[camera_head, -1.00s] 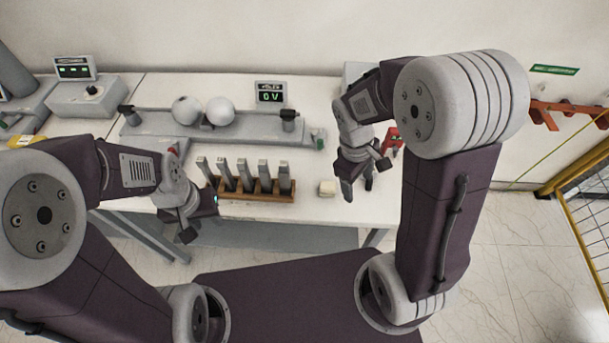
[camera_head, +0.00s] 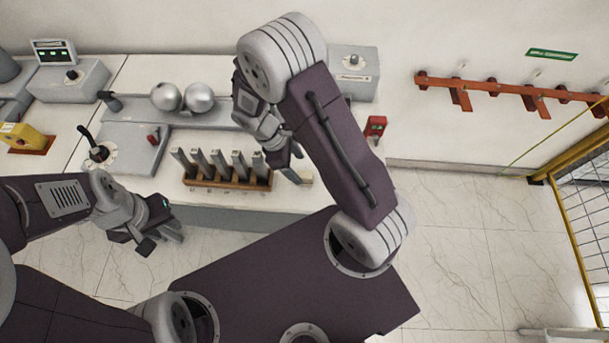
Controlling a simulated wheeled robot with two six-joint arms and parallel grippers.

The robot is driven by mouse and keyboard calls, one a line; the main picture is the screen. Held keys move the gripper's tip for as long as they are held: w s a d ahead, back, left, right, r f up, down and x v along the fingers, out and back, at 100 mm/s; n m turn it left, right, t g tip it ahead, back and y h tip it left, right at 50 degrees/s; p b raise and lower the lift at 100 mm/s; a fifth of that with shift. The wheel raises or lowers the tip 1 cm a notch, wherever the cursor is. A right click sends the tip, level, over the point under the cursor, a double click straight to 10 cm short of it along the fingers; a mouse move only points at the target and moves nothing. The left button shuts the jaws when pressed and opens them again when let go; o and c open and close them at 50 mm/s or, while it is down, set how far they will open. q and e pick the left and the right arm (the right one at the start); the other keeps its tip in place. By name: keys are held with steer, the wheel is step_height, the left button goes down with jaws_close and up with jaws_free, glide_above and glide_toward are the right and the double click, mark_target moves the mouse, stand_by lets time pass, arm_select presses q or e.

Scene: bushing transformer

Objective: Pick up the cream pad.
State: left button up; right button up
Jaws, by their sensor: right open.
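The cream pad (camera_head: 306,178) is a small pale block at the front edge of the white table, just right of the rack of grey bars. It is partly hidden by my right gripper. My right gripper (camera_head: 293,166) is open, with its fingers pointing down over the pad's left side. The picture does not show whether the fingers touch the pad. My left gripper (camera_head: 163,240) hangs in front of the table, well left of the pad. Its finger gap is not clear.
A wooden rack (camera_head: 227,182) with several grey bars stands close left of the pad. Two metal spheres (camera_head: 183,97) sit on a grey base behind it. A red box (camera_head: 376,126) is at the table's right end. Open floor (camera_head: 480,220) lies to the right.

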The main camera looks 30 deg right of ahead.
mark_target(304, 174)
steer(key=shift+s+d+f, duration=0.1)
steer(key=shift+d+f, duration=0.1)
steer(key=shift+f, duration=0.25)
steer(key=x, duration=0.4)
steer(key=shift+s+f+p, duration=0.3)
steer(key=shift+f+p, duration=0.05)
steer(key=shift+p, duration=0.05)
steer(key=shift+d+f, duration=0.1)
steer(key=shift+f, duration=0.05)
jaws_close()
